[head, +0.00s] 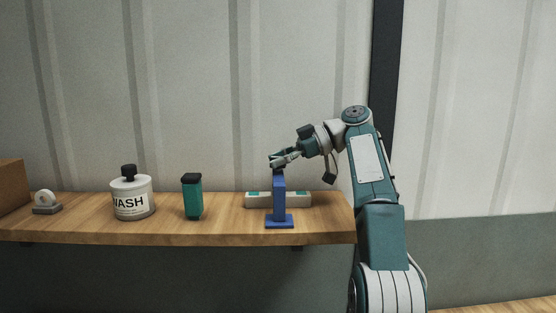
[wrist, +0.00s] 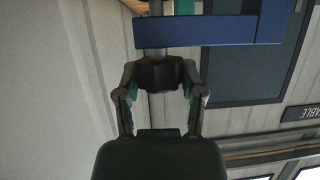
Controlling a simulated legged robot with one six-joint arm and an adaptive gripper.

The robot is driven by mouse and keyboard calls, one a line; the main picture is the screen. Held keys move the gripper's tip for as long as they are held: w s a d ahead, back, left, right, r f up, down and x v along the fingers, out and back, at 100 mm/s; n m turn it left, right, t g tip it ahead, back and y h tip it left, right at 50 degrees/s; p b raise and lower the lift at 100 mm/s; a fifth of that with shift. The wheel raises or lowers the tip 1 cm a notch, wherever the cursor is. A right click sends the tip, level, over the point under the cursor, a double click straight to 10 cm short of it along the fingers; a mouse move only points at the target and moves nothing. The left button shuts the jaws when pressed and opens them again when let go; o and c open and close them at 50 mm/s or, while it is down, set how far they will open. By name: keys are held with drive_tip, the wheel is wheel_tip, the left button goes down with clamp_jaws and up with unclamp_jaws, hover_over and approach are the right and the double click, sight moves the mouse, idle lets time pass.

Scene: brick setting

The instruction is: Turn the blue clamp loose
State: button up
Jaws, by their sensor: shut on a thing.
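The blue clamp (head: 279,199) stands upright on the wooden shelf near its right end, with a flat blue foot and a tall post. In the wrist view its blue body (wrist: 208,31) crosses the top of the picture. A dark knob (wrist: 160,74) of the clamp sits below the blue body there. My gripper (head: 275,162) is at the top of the clamp, reaching in from the right. In the wrist view my gripper (wrist: 160,88) has a finger on each side of the dark knob and is shut on it. The head view shows the knob only partly.
A pale bar with teal patches (head: 297,200) lies behind the clamp. Left along the shelf (head: 240,232) stand a green container (head: 192,198), a white WASH jar (head: 132,199), a small grey ringed item (head: 46,204) and a brown box (head: 12,186).

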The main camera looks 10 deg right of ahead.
drive_tip(key=shift+w+f, duration=0.1)
drive_tip(key=shift+f, duration=0.1)
drive_tip(key=o, duration=1.2)
drive_tip(key=shift+c, duration=0.2)
drive_tip(key=shift+r, duration=0.1)
drive_tip(key=shift+r+m+t, duration=0.15)
drive_tip(key=shift+m+t, duration=0.25)
drive_tip(key=shift+t, duration=0.1)
drive_tip(key=shift+m+t, duration=0.3)
drive_tip(key=shift+m+t+h, duration=1.3)
drive_tip(key=shift+m+t, duration=0.9)
drive_tip(key=shift+t, duration=0.1)
drive_tip(key=m+t+h, duration=0.4)
drive_tip(key=m+h, duration=0.1)
drive_tip(key=m, duration=0.1)
drive_tip(key=shift+a, duration=0.1)
drive_tip(key=shift+m+t+h, duration=0.8)
drive_tip(key=shift+m+h, duration=1)
drive_tip(key=shift+h, duration=0.4)
